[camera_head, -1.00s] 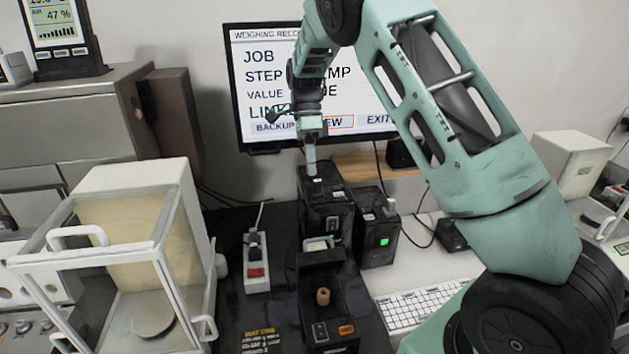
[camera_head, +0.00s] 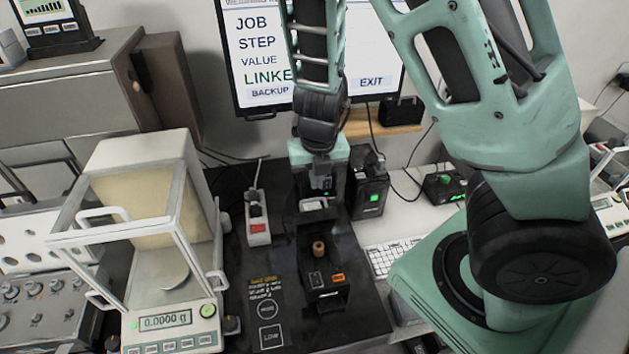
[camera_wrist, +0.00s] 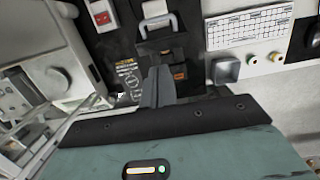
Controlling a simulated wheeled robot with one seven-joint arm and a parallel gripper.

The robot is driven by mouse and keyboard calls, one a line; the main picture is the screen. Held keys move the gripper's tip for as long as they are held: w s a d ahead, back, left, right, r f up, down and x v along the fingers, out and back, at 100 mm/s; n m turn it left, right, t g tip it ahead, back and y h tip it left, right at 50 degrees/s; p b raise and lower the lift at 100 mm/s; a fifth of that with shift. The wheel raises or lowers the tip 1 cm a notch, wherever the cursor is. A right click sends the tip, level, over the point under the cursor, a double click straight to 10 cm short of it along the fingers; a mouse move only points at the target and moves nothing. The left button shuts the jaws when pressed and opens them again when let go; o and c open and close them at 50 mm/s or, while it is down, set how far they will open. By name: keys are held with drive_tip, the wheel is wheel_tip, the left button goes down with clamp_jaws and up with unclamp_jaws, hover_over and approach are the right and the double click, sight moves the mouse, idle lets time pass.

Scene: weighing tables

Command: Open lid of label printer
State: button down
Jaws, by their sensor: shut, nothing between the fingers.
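In the head view a black machine (camera_head: 328,285) with a brown cylinder (camera_head: 319,248) and an orange button (camera_head: 338,278) stands on the dark mat. That box is mostly hidden by my wrist, and I cannot tell for sure which of the two is the label printer. In the wrist view my gripper (camera_wrist: 157,85) is shut and empty, pointing at the machine; the pale loop (camera_wrist: 157,22) shows beyond the fingertips. Contact cannot be told.
A balance with a glass shield (camera_head: 165,240) stands on the left. A small black box with a green light (camera_head: 372,190) stands to the right, near a keyboard (camera_head: 390,258). The monitor (camera_head: 262,60) stands behind.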

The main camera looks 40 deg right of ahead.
drive_tip(key=b, duration=0.5)
hover_over(315, 214)
drive_tip(key=f, duration=0.9)
drive_tip(key=shift+s+a, duration=0.15)
drive_tip(key=shift+s, duration=0.1)
drive_tip(key=shift+w+d+f+p, duration=0.15)
drive_tip(key=shift+w+d, duration=0.1)
drive_tip(key=shift+w, duration=0.25)
drive_tip(key=shift+w+d+f+p, duration=0.15)
drive_tip(key=shift+w+d, duration=0.05)
drive_tip(key=shift+w, duration=0.3)
drive_tip(key=shift+w+d+f, duration=0.2)
drive_tip(key=shift+w+f, duration=0.15)
drive_tip(key=shift+w, duration=0.15)
drive_tip(key=shift+w+r, duration=0.1)
drive_tip(key=shift+w+d+p, duration=0.1)
drive_tip(key=shift+w+p, duration=0.05)
drive_tip(key=shift+p, duration=0.25)
drive_tip(key=shift+w+d, duration=0.15)
drive_tip(key=shift+w, duration=0.15)
